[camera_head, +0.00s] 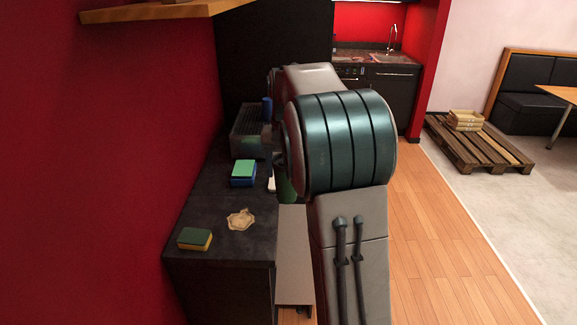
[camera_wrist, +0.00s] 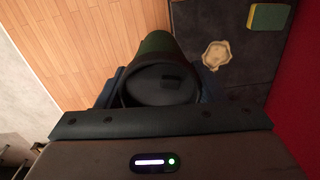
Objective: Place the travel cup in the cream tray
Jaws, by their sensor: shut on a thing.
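The travel cup (camera_wrist: 158,84) is dark green with a black lid. My gripper (camera_wrist: 160,88) is shut on it in the wrist view, with a dark finger on each side. The cup also shows as a green strip in the head view (camera_head: 287,190), mostly hidden by my arm, near the counter's right edge. In the wrist view its body overlaps the wood floor and the counter edge. The cream tray (camera_head: 241,219) is small, with a wavy rim, and lies empty on the dark counter. It also shows right of the cup in the wrist view (camera_wrist: 216,55). They are apart.
A green and yellow sponge (camera_head: 195,239) lies at the counter's near end. A green-topped blue block (camera_head: 243,173) sits beyond the tray. A grey machine (camera_head: 248,130) and a blue cylinder (camera_head: 267,108) stand farther back. A red wall (camera_head: 140,150) borders the counter's left.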

